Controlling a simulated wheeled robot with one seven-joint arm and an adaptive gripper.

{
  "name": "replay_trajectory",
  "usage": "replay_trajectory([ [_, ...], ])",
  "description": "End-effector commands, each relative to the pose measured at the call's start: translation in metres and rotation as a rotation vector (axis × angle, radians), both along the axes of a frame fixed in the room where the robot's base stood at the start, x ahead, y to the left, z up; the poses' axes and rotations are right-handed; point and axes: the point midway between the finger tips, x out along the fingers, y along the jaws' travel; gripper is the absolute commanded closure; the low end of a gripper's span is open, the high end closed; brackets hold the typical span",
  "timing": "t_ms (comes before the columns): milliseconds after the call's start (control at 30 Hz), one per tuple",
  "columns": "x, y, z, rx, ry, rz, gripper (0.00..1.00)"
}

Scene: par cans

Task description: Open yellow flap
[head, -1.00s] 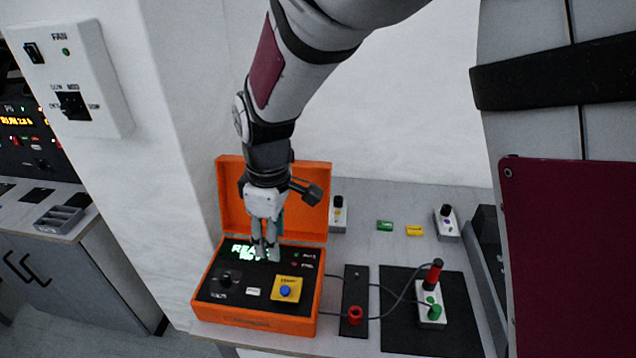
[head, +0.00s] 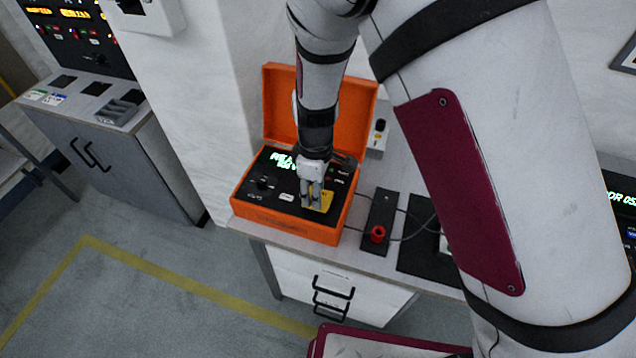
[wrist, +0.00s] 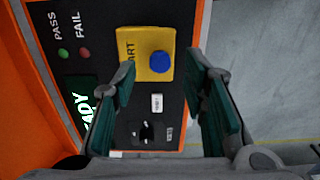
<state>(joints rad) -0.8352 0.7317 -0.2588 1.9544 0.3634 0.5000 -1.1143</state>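The yellow flap (wrist: 130,45) is a square plate on the black panel of an orange case. In the wrist view it lies flat around a round blue button (wrist: 161,63), and part of the lettering "START" shows beside it. In the head view my gripper (head: 316,206) is right over the yellow flap (head: 325,197) and hides much of it. In the wrist view my gripper (wrist: 160,88) has its two green-padded fingers spread apart with nothing between them. The flap lies beyond the fingertips; whether they touch it I cannot tell.
The orange case (head: 290,226) has its lid (head: 282,112) raised at the back. Its panel also bears a dark knob (wrist: 146,132), a white button (wrist: 157,103) and a lit display. A black strip with a red knob (head: 378,234) lies to the right, with cables nearby.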

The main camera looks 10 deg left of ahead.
Motion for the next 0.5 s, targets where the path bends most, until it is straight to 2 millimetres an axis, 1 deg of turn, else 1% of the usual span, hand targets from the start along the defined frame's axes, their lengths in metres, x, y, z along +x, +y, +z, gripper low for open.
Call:
replay_trajectory([
  [33, 0.0, 0.0, -0.007, -0.001, 0.001, -0.001, 0.6],
  [100, 0.0, 0.0, -0.014, -0.001, 0.002, -0.001, 0.6],
  [200, 0.0, 0.0, -0.021, 0.0, 0.0, -0.001, 0.6],
  [500, 0.0, 0.0, -0.025, 0.001, 0.0, -0.001, 0.6],
])
